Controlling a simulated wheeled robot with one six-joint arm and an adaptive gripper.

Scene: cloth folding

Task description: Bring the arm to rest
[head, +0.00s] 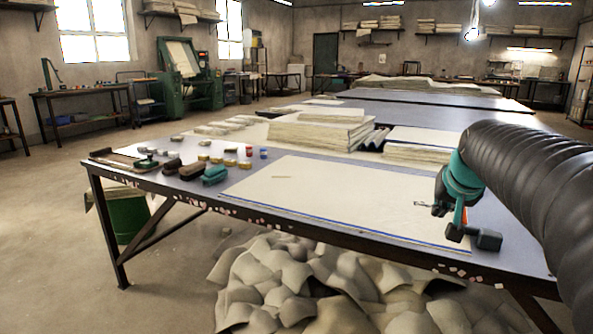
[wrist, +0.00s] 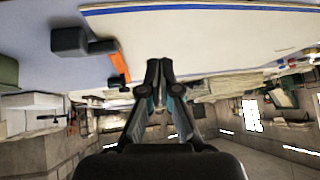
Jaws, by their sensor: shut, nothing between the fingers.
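My gripper (head: 437,207) hangs over the right part of the work table, at the end of my arm. In the wrist view its two dark fingers (wrist: 160,72) are together with nothing between them. A flat cream cloth (head: 310,195) with a blue line along its near edge lies on the table (head: 105,166), below and left of the gripper. It also shows in the wrist view (wrist: 200,30), apart from the fingers. A black block tool with an orange part (head: 487,240) stands at the cloth's right near corner, close to the gripper. My arm partly hides the table's right side.
Stacked cloth (head: 320,132) lies behind the flat cloth. Brushes (head: 214,175) and small coloured jars (head: 263,153) stand to the left. A heap of cloth (head: 290,285) lies on the floor below, and a green bin (head: 125,217) is under the table's left end.

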